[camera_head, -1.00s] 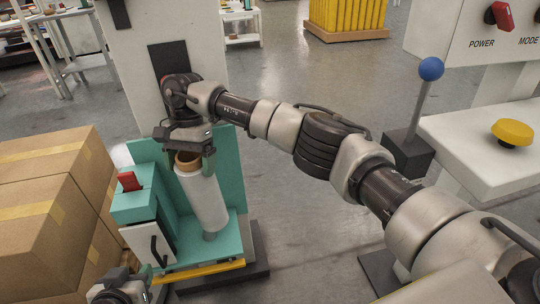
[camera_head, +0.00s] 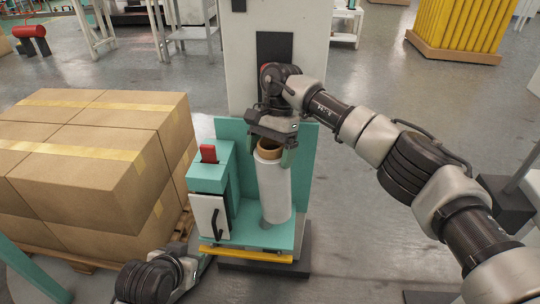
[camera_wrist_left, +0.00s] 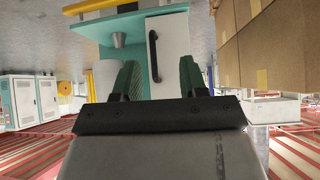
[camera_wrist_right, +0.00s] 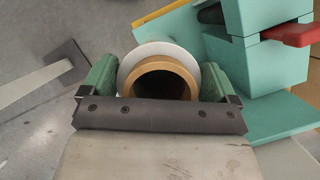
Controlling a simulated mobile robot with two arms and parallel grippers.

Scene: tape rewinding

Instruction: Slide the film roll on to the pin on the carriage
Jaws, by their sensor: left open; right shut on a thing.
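The film roll (camera_head: 275,192) is a white cylinder with a brown core, standing nearly upright over the teal carriage (camera_head: 217,177). My right gripper (camera_head: 272,147) is shut on its top end; the right wrist view (camera_wrist_right: 157,85) shows the roll between the fingers, looking into its hollow core. In the left wrist view, a small grey cone (camera_wrist_left: 118,39), likely the pin's base, stands on the carriage. In the head view the roll hides the pin, so I cannot tell whether it is inside. My left gripper (camera_wrist_left: 156,80) is open and empty, low before the carriage's white panel (camera_wrist_left: 167,45).
Cardboard boxes (camera_head: 95,165) on a wooden pallet stand close to the left of the carriage. A white column (camera_head: 244,70) rises behind it. The carriage has a red lever (camera_head: 208,153), a black handle (camera_head: 215,222) and a yellow front bar (camera_head: 245,254).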

